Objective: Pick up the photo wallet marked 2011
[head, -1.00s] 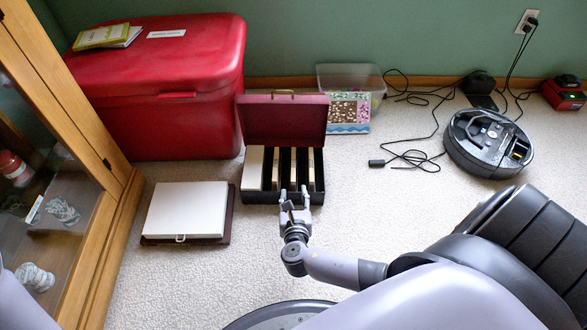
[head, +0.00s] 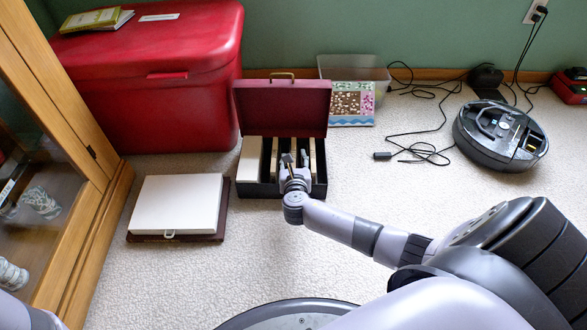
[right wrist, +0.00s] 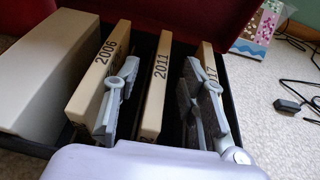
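The photo wallet marked 2011 (right wrist: 154,88) stands upright in a dark box with an open dark red lid (head: 283,108). Wallets marked 2006 (right wrist: 97,72) and one ending in 17 (right wrist: 210,62) stand on either side of it. My right gripper (right wrist: 163,103) is open, with one finger on each side of the 2011 wallet and gaps still showing between. In the head view the right gripper (head: 294,162) is at the box's front, partly covering the slots. My left gripper is not in view.
A wide cream block (right wrist: 45,65) fills the box's left end. A white flat case (head: 180,204) lies on the carpet to the left, beside a glass-fronted cabinet (head: 85,160). A red chest (head: 160,90) stands behind. A robot vacuum (head: 500,135) and cables (head: 425,150) lie right.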

